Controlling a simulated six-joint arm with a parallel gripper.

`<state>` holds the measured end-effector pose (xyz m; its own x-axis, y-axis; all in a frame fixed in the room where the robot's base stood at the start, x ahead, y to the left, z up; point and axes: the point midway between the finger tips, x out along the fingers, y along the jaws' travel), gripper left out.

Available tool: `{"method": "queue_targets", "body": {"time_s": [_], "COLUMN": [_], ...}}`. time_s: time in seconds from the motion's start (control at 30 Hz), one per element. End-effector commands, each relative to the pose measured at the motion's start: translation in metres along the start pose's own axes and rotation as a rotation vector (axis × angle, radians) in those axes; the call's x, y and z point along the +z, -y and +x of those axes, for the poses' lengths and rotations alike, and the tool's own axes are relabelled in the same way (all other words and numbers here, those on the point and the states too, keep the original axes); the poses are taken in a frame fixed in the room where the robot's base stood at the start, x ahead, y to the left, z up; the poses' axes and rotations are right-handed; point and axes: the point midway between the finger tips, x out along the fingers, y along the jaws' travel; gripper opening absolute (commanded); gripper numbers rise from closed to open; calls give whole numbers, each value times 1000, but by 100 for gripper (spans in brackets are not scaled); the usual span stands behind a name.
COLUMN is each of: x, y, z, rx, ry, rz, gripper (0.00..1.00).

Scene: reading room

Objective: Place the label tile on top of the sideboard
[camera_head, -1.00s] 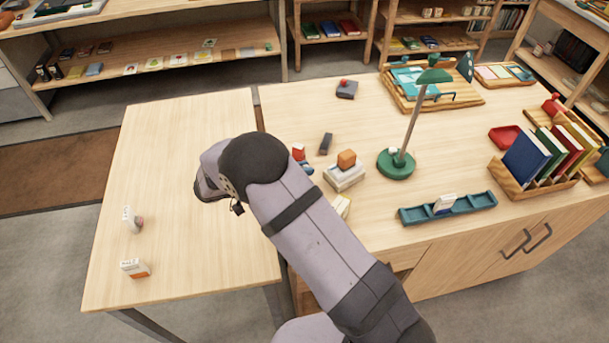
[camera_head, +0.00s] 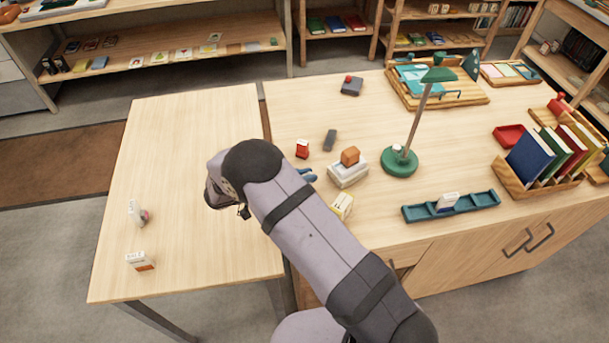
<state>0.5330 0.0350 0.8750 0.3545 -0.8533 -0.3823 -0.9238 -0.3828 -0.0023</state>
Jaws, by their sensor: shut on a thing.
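The sideboard (camera_head: 465,232) appears to be the wooden cabinet on the right with dark door handles. Its top is broad and holds several objects. My arm crosses its front left part, with the bend above the seam with the lower-left table. My gripper is hidden behind my own arm, so its jaws and anything in them do not show. I cannot identify the label tile for sure. A small white-and-orange block (camera_head: 140,261) and a white upright piece (camera_head: 137,213) stand on the left table.
The left table (camera_head: 190,130) is mostly bare. On the sideboard are a green lamp (camera_head: 400,161), a teal tray (camera_head: 475,202), a red item (camera_head: 302,149), a dark block (camera_head: 330,140), a white box with an orange block (camera_head: 349,174), a yellow-white box (camera_head: 342,206) and a book rack (camera_head: 515,181).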

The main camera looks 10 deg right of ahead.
Motion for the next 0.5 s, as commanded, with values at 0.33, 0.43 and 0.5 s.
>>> {"method": "queue_targets", "body": {"time_s": [0.33,0.43,0.5], "x": [2,2,0], "y": [0,0,0], "z": [1,1,0], "rx": [0,0,0], "ry": [0,0,0], "rz": [0,0,0], "gripper": [31,31,31]}}
